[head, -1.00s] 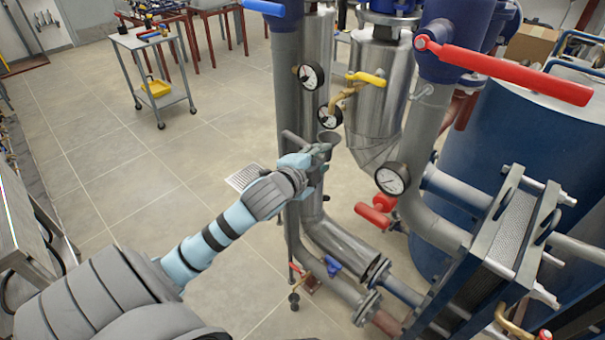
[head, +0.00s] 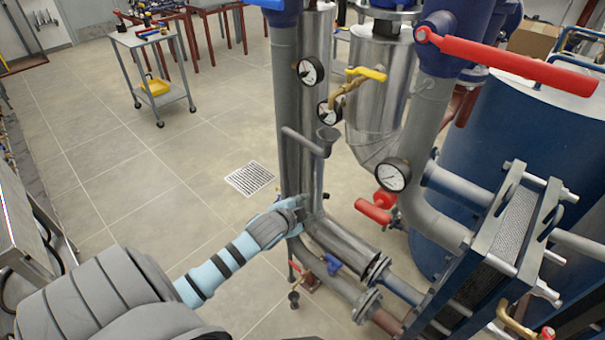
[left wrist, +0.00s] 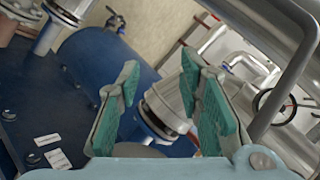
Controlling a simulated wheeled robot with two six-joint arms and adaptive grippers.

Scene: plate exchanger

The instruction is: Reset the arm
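My left arm reaches in from the lower left of the head view. Its gripper (head: 304,208) is beside the lower part of the vertical pipes, left of the plate exchanger (head: 505,240). In the left wrist view the two green-padded fingers (left wrist: 160,110) stand apart with nothing between them, so the gripper is open and empty. Beyond the fingers are a blue tank (left wrist: 105,75) and a silver pipe. In the head view the fingertips are small against the pipes, and I cannot tell whether they touch. My right gripper is not in view.
Pipes with pressure gauges (head: 391,175), a long red valve handle (head: 510,62), a yellow handle (head: 367,74) and a lower red handle (head: 373,211) crowd the right side. A grey cart (head: 150,40) stands at the back left. The floor around the drain grate (head: 249,179) is clear.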

